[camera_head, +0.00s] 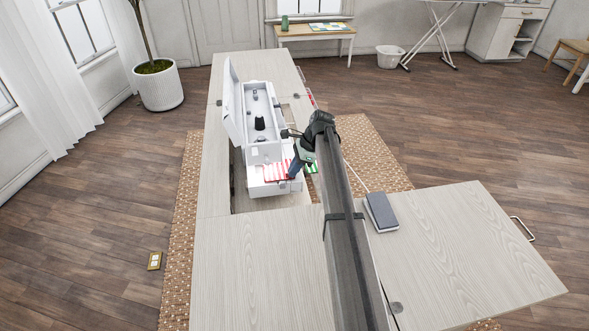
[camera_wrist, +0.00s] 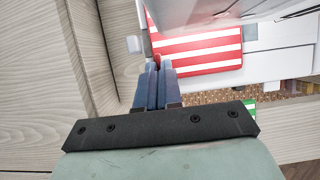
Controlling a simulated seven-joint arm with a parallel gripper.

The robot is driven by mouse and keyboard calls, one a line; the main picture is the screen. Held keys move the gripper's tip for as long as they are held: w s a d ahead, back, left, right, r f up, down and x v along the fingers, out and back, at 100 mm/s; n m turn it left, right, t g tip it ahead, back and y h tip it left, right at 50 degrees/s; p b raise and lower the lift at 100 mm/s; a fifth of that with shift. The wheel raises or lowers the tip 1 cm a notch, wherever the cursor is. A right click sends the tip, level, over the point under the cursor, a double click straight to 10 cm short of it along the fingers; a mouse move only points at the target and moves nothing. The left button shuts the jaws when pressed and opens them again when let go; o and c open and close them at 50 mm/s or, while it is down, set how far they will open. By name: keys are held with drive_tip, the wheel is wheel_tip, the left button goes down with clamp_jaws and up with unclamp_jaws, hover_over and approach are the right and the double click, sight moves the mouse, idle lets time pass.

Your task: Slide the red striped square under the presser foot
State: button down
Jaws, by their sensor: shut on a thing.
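The red and white striped square (camera_head: 276,173) lies on the white bed of the sewing machine (camera_head: 262,112). In the wrist view the striped square (camera_wrist: 205,48) is beyond my fingertips, with its upper part hidden behind a pale part of the machine. My gripper (camera_head: 297,166) is at the right side of the machine bed. In the wrist view my gripper (camera_wrist: 156,66) has its blue fingers close together on the square's near left edge. The presser foot cannot be made out in either view.
The machine sits in an opening of the wooden cabinet (camera_head: 250,260). A green and white striped piece (camera_head: 312,167) lies just right of my gripper. A dark book-like object (camera_head: 381,212) is on the cabinet's right leaf. The front cabinet top is clear.

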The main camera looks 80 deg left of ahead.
drive_tip(key=c, duration=1.2)
unclamp_jaws()
drive_tip(key=v, duration=1.3)
drive_tip(key=shift+w+r, duration=0.15)
drive_tip(key=shift+r, duration=0.2)
drive_tip(key=shift+w, duration=0.1)
